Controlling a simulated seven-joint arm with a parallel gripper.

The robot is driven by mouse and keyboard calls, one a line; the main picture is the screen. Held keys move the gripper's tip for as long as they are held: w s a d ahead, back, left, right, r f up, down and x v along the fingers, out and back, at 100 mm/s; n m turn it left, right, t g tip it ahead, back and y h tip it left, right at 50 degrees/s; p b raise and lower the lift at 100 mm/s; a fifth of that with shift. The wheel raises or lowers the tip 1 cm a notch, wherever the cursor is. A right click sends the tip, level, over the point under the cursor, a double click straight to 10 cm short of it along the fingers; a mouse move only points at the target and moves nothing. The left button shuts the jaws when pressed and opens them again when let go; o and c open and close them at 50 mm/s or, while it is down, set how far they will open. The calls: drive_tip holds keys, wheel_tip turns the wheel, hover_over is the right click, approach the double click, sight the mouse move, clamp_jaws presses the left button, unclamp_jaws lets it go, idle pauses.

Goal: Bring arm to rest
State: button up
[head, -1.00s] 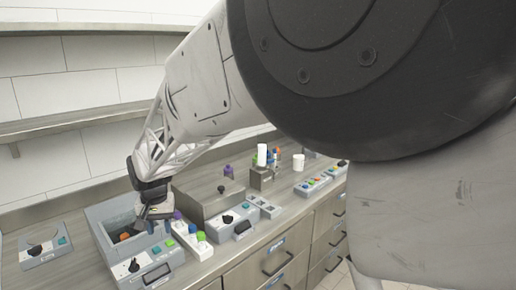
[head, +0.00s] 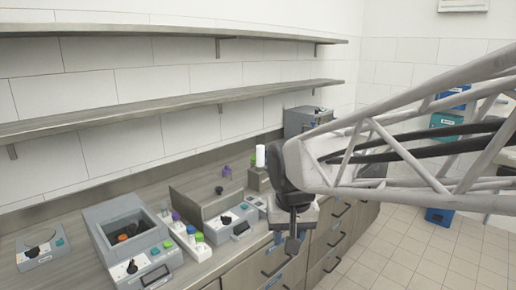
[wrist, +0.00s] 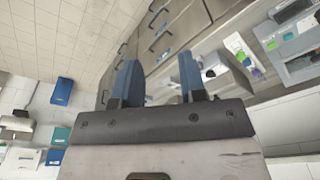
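My arm (head: 420,150) reaches in from the right in the head view. My gripper (head: 292,240) hangs at its end, pointing down, in front of the drawer fronts at the bench edge. In the wrist view my gripper (wrist: 159,75) shows two blue fingers spread apart with nothing between them. It is open and empty, and touches nothing that I can see.
The bench holds a grey open-topped device (head: 100,217), a rack of coloured-cap vials (head: 198,249), a second device (head: 230,227) and a white cylinder (head: 260,156). Drawers (head: 255,270) lie below. Shelves (head: 170,113) run along the wall.

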drive_tip(key=s+d+f+m, duration=0.1)
drive_tip(key=s+d+f, duration=0.1)
drive_tip(key=s+d, duration=1)
drive_tip(key=s, duration=0.3)
drive_tip(key=shift+s+f+t+h, duration=0.25)
drive_tip(key=shift+f+t+h, duration=0.05)
drive_tip(key=shift+f+t, duration=0.1)
idle(1.2)
